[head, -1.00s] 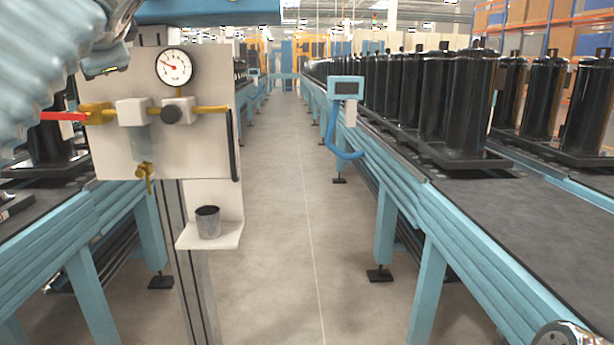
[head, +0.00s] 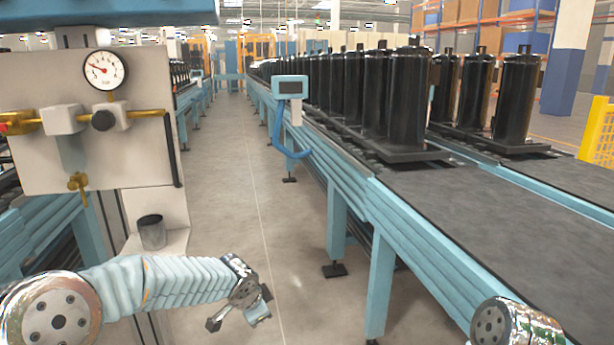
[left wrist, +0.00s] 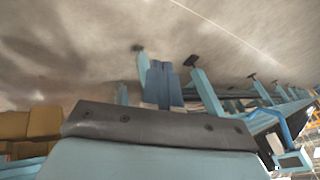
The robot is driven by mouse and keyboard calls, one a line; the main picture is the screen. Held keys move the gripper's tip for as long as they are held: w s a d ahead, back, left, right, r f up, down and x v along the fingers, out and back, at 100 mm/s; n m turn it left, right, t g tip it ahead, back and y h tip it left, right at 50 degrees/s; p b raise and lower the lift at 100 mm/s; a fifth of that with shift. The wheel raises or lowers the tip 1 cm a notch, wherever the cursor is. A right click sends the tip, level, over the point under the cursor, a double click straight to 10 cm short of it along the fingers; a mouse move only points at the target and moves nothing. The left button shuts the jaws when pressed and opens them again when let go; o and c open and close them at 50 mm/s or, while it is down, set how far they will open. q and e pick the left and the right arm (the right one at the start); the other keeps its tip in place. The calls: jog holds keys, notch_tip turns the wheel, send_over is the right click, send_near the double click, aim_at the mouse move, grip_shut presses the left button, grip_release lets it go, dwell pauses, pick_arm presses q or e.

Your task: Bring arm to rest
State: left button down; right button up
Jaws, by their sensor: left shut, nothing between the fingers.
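My left arm (head: 165,280) comes in from the lower left in the head view, in a light blue ribbed sleeve, and reaches low across the front of the test panel's post. My left gripper (head: 258,314) hangs at its end over the bare floor, empty. In the left wrist view its two blue fingers (left wrist: 163,85) are together with nothing between them. Of my right arm only a round metal joint shows at the lower right; its gripper is out of view.
A panel (head: 95,150) with a gauge (head: 105,70) and brass valves stands at left, a grey cup (head: 151,231) on its shelf. A blue conveyor (head: 450,215) with black compressors (head: 408,100) runs along the right. Between lies a clear floor aisle (head: 235,190).

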pick_arm(q)
jog(key=s+d+f+n+g+h, duration=0.1)
jog(key=s+f+n, duration=0.1)
jog(key=s+f, duration=0.35)
jog(key=s+d+f+n+g+h, duration=0.1)
jog(key=s+f+g, duration=0.15)
jog(key=f, duration=0.55)
jog(key=s+f+n, duration=0.5)
jog(key=s+f, duration=0.2)
jog(key=s, duration=0.4)
jog(key=s+a+f+n+g, duration=0.1)
jog(key=s+f+n, duration=0.4)
jog(key=s+f, duration=0.3)
jog(key=s, duration=0.3)
jog(key=shift+a+f+h, duration=0.15)
jog(key=shift+h, duration=0.25)
jog(key=c, duration=1.8)
grip_release()
